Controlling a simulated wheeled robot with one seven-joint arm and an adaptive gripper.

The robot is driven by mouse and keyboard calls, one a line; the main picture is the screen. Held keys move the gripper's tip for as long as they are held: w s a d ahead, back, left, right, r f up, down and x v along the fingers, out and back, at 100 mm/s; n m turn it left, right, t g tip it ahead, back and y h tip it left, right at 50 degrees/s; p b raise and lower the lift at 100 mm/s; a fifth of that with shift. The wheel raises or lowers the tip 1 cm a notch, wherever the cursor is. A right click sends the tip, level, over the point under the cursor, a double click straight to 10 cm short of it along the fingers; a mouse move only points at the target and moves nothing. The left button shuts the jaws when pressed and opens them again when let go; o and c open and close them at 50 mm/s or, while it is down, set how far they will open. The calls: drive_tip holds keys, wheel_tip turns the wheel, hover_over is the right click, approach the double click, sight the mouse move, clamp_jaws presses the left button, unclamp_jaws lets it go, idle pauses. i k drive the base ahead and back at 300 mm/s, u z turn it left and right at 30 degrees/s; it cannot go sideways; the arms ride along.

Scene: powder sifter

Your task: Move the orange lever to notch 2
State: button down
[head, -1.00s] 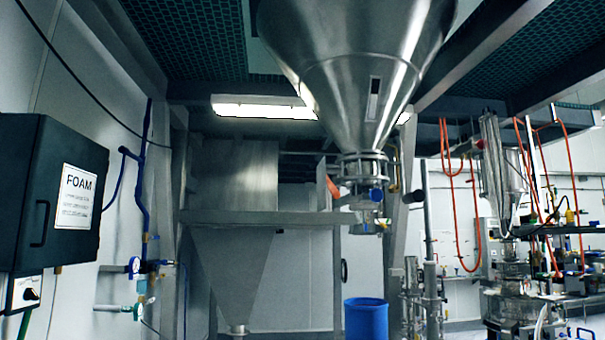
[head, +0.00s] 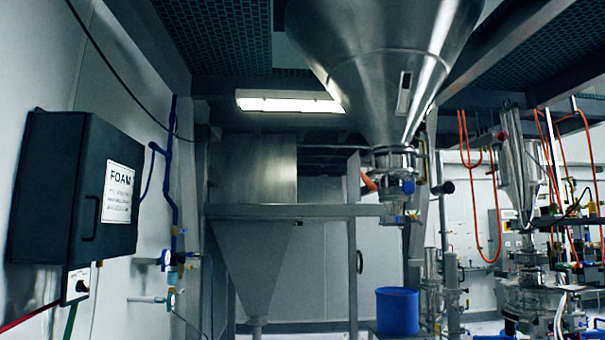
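A small orange part (head: 368,182), which looks like the orange lever, sticks out at the left of the outlet fitting (head: 396,168) under the large steel hopper (head: 385,70). It slants down to the right and is small at this distance. No notches or notch numbers can be made out. My gripper and arm are not in view.
A black FOAM box (head: 60,190) hangs on the left wall, with a small switch box below it. Blue pipes and valves (head: 172,262) run beside it. A blue barrel (head: 397,312) stands below the hopper. Steel framing surrounds the hopper; equipment with orange hoses (head: 468,200) stands at right.

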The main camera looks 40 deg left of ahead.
sight(369, 183)
drive_tip(key=u, duration=0.85)
drive_tip(key=i, duration=0.3)
